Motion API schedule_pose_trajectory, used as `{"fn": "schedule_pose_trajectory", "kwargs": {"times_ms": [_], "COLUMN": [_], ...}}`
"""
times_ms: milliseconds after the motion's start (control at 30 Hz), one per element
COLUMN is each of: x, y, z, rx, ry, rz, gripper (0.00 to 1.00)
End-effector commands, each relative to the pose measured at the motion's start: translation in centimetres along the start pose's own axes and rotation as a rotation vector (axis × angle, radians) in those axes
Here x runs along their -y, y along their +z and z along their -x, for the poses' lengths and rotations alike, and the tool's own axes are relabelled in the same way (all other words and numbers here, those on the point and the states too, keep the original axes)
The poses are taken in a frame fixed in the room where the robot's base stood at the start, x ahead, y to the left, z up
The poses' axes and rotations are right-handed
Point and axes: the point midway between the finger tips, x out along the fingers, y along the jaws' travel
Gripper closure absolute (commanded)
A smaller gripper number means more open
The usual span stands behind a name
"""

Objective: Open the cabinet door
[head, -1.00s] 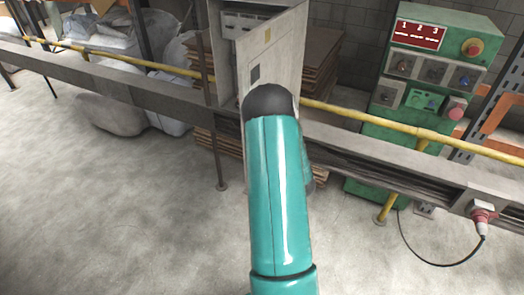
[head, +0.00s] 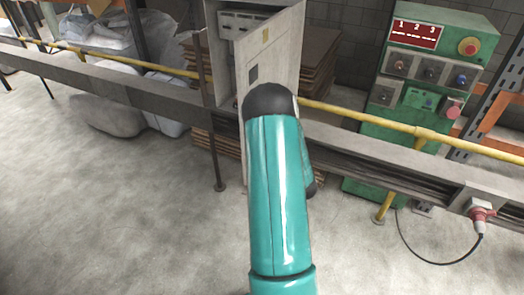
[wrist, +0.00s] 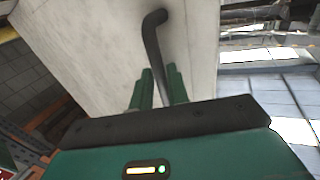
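The grey cabinet (head: 217,60) stands behind the rail in the head view, with switches showing inside at the top. Its door (head: 280,60) is partly open, swung out toward me, and carries a dark square and a yellow label. My teal arm covers the door's lower part and hides my gripper in the head view. In the wrist view the pale door face (wrist: 90,50) fills the upper left. A dark bent handle (wrist: 152,40) runs down from it between the green fingers of my gripper (wrist: 158,80), which look closed around it.
A long grey rail (head: 110,92) with a yellow pipe (head: 400,128) crosses in front of the cabinet. A green control box (head: 430,75) stands at the right, and a red plug with a black cable (head: 482,214) hangs there. Open concrete floor (head: 120,220) lies at front left.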

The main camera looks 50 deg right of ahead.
Motion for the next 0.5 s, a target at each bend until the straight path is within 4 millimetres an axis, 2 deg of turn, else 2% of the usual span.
{"fn": "schedule_pose_trajectory", "kwargs": {"times_ms": [300, 500], "x": [-0.1, -0.1], "y": [0.0, 0.0], "z": [6.8, 10.7], "rx": [0.001, 0.0], "ry": [0.005, 0.005], "rz": [-0.003, -0.001], "gripper": [0.83, 0.83]}}
